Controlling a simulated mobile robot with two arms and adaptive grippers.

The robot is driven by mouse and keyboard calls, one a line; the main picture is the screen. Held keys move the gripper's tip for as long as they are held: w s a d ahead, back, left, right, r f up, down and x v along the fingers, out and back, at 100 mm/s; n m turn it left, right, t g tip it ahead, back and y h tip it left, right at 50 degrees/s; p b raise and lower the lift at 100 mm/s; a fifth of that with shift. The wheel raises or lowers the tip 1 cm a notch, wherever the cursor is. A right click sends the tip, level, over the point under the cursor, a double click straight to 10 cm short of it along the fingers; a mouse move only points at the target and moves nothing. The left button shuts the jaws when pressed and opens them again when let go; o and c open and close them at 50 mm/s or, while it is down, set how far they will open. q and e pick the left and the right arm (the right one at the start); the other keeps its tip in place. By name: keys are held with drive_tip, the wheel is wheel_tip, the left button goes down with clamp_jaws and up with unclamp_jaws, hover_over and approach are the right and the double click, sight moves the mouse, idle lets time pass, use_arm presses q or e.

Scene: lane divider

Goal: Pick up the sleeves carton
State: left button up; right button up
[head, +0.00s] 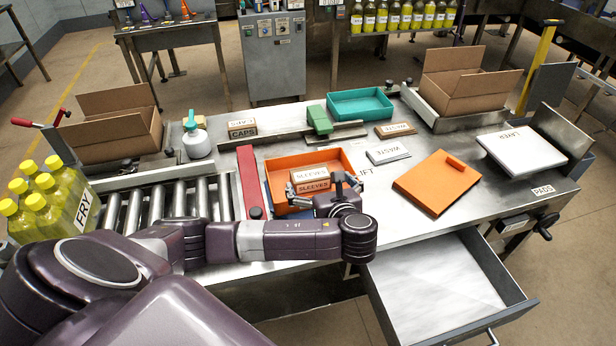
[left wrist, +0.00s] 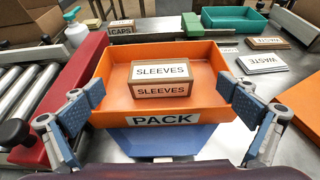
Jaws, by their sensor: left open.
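The sleeves carton (head: 311,180) is a small brown box with white SLEEVES labels on its top and front. It sits inside the orange tray (head: 275,171), whose front wall reads PACK in the left wrist view (left wrist: 105,112). In that view the carton (left wrist: 160,80) lies in the middle of the tray floor. My left gripper (head: 325,187) is at the tray's near side. In the left wrist view its two blue-padded fingers (left wrist: 168,106) are spread wide, one on each side of the tray's front, with nothing between the pads touching the carton. My right gripper is not in view.
A red bar (head: 250,180) and rollers (head: 170,202) lie left of the tray. An orange panel (head: 437,183) lies right, above an open drawer (head: 430,290).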

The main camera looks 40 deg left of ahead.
sight(311, 176)
use_arm(q)
drive_tip(key=shift+f, duration=0.5)
drive_tip(key=shift+d+f+b, duration=0.1)
drive_tip(key=shift+f+b, duration=0.2)
drive_tip(key=shift+b, duration=0.3)
drive_tip(key=shift+f, duration=0.15)
drive_tip(key=x, duration=0.2)
drive_tip(key=shift+w+a, duration=0.2)
drive_tip(key=shift+a, duration=0.15)
drive_tip(key=p+x, duration=0.1)
drive_tip(key=x, duration=0.3)
drive_tip(key=shift+a+p, duration=0.1)
drive_tip(key=shift+p, duration=0.3)
drive_tip(key=shift+w+a+f, duration=0.2)
drive_tip(key=shift+w+a, duration=0.15)
drive_tip(key=shift+a, duration=0.05)
drive_tip(key=c, duration=1.3)
